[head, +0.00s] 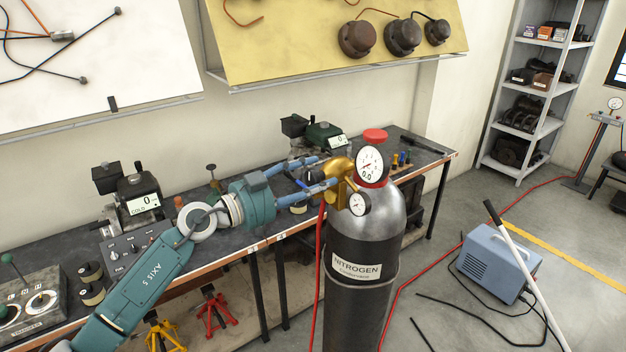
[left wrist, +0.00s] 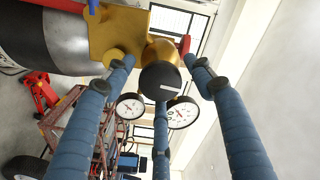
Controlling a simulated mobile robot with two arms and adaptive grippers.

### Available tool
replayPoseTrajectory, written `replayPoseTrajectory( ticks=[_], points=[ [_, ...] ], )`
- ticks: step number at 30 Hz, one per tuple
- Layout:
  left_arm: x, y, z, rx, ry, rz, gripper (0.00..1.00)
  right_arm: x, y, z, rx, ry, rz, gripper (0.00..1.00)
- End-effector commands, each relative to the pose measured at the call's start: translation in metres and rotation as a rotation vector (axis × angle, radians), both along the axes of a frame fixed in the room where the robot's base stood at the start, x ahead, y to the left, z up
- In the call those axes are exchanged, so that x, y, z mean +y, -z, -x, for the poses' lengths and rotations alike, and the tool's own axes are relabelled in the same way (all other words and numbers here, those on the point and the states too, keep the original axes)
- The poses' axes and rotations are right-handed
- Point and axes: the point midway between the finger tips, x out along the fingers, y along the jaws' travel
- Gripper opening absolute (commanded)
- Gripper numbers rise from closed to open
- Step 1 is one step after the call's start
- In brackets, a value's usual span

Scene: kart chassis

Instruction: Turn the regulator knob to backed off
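A grey cylinder (head: 372,235) labelled NITROGEN stands upright in front of the bench, with a red cap on top. A brass regulator (head: 341,170) with two round gauges is on it; the gauges (left wrist: 182,112) also show in the left wrist view. The dark regulator knob (left wrist: 160,80), with a white mark, faces the left wrist camera. My left gripper (head: 324,171) points at the regulator. Its blue fingers are spread around the knob, with gaps visible at both sides. In the head view the fingers hide the knob. My right gripper is out of view.
The workbench (head: 235,240) behind the cylinder carries gauges, a control box and small tools. A red hose (head: 318,260) hangs beside the cylinder. A blue-grey machine (head: 500,262) and black cables lie on the floor to the right.

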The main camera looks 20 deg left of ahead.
Motion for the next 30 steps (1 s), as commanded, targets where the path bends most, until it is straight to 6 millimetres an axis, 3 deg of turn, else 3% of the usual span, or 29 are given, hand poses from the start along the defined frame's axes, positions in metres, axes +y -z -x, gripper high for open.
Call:
replayPoseTrajectory(
  ticks=[8,21,30],
  points=[
    [0.007,0.001,0.005,0.0,-0.004,0.0,0.54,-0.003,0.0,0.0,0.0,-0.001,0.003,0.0],
    [0.056,0.001,0.073,0.003,-0.001,-0.004,0.54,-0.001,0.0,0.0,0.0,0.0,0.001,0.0],
    [0.072,0.0,0.093,0.0,0.0,-0.002,0.54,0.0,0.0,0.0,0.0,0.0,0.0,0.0]
  ],
)
